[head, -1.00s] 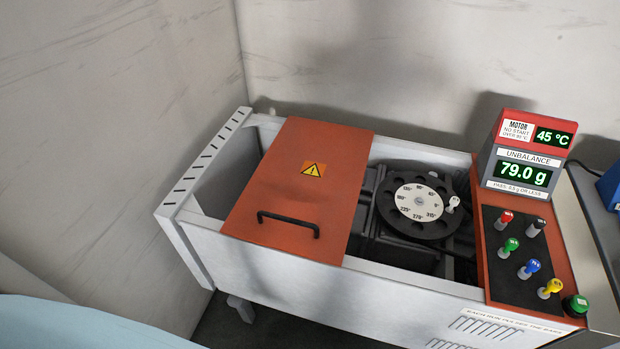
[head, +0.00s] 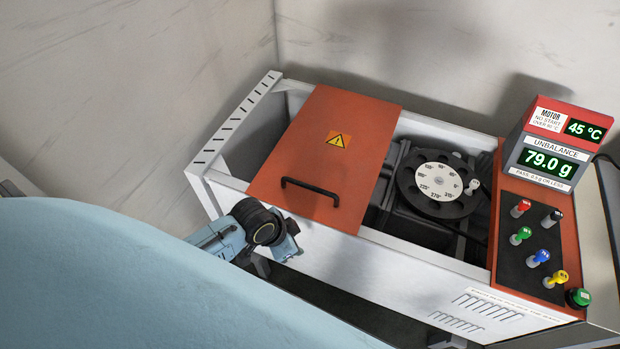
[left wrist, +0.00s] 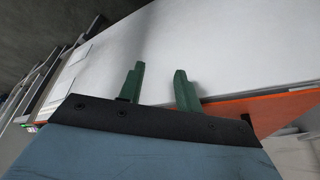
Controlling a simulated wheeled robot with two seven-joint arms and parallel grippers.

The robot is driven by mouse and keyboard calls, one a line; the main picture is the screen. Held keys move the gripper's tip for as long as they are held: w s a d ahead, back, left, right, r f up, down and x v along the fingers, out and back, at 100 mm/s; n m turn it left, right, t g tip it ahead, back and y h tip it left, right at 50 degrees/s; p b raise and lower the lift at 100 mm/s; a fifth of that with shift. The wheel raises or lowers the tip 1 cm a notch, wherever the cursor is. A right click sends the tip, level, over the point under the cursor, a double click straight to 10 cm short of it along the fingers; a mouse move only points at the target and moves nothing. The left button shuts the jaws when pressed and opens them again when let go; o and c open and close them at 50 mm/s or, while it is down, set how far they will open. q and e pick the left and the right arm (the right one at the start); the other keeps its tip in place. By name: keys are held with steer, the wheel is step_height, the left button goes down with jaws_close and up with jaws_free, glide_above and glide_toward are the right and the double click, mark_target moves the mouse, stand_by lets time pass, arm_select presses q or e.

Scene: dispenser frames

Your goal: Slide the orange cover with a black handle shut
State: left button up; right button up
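The orange cover (head: 305,160) with a warning sticker lies across the left-middle part of the white machine's opening. Its black handle (head: 310,190) stands near the cover's front edge. The dial rotor (head: 437,182) is exposed to the right of the cover. My left arm reaches in from the left, its wrist just in front of the machine's front wall, below the handle; its fingers cannot be made out in the head view. In the left wrist view my left gripper (left wrist: 158,85) has two green fingers apart with nothing between them, near the white wall and the cover's orange edge. My right gripper is not in view.
The white machine body (head: 400,270) has a slotted rail (head: 237,118) at its left end. A control panel (head: 535,235) with several coloured knobs and a display box (head: 548,155) reading 45 °C and 79.0 g stands at the right. Walls close in behind and left.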

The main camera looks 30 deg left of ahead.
arm_select(q)
step_height(320, 180, up, 5)
steer(key=w+m, duration=0.2)
steer(key=m+g+h+p, duration=0.1)
steer(key=m+h, duration=0.1)
steer(key=m, duration=0.6)
glide_toward(313, 188)
steer(key=x, duration=0.8)
steer(key=shift+w+r, duration=0.1)
jaws_close()
